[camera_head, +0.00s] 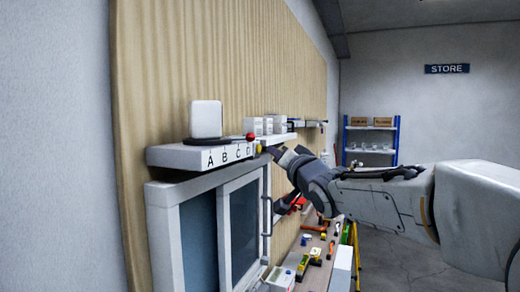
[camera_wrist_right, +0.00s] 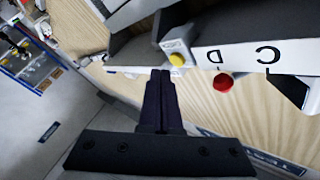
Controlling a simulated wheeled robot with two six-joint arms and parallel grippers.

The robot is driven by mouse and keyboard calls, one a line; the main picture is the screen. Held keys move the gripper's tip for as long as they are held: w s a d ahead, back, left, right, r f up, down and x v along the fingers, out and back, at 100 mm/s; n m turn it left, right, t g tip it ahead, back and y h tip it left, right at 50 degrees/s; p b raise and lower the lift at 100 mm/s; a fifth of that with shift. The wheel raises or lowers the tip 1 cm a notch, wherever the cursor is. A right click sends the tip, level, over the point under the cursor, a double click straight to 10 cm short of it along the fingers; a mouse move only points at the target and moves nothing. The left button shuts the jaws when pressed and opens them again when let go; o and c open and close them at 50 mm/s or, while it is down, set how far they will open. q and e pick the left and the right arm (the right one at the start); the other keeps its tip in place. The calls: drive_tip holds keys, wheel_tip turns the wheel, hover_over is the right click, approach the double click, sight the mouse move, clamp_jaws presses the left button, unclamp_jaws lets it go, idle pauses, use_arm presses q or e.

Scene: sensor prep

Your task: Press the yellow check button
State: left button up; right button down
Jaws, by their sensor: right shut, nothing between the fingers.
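The yellow check button (camera_head: 258,148) is a small yellow knob at the right end of a white box lettered A B C D (camera_head: 175,157). In the right wrist view the yellow button (camera_wrist_right: 177,60) sits on a small grey block, beside the lettered face (camera_wrist_right: 235,56). My right gripper (camera_head: 272,150) is shut and empty, its tips close to the button's right in the head view. In the wrist view its fingertips (camera_wrist_right: 161,73) lie just below and left of the button; I cannot tell whether they touch it. My left gripper is not in view.
A red ball-like knob (camera_head: 250,137) is beside the button, also seen in the wrist view (camera_wrist_right: 223,82). A white block (camera_head: 206,118) stands on the box. A glass-fronted cabinet (camera_head: 238,225) is below. A cluttered bench (camera_head: 316,255) and a blue-post shelf (camera_head: 371,145) lie beyond.

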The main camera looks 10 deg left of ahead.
drive_tip(key=d, duration=0.1)
drive_tip(key=s+d+p, duration=0.1)
drive_tip(key=d, duration=0.1)
drive_tip(key=d+p, duration=0.1)
drive_tip(key=shift+s+d, duration=0.25)
idle(0.5)
drive_tip(key=s+a+f+n+g+h+b, duration=0.15)
drive_tip(key=s+f+g, duration=0.4)
drive_tip(key=f, duration=0.75)
drive_tip(key=s+f+n+g+h+b, duration=0.25)
drive_tip(key=s+f, duration=0.55)
drive_tip(key=f, duration=0.6)
drive_tip(key=s+d+f+n+g+h+b, duration=0.1)
drive_tip(key=s+f+g, duration=0.2)
drive_tip(key=s+f, duration=0.2)
drive_tip(key=s+d+f+n+g+h+b, duration=0.1)
drive_tip(key=s+f, duration=0.4)
drive_tip(key=s, duration=0.6)
drive_tip(key=s+d+f+n+g+h+b, duration=0.1)
drive_tip(key=s+d+f+n+g, duration=0.1)
drive_tip(key=s+f+g, duration=0.3)
drive_tip(key=s+n, duration=0.1)
drive_tip(key=s, duration=0.2)
drive_tip(key=shift+s+d+f+h, duration=0.3)
drive_tip(key=shift+f+h, duration=0.1)
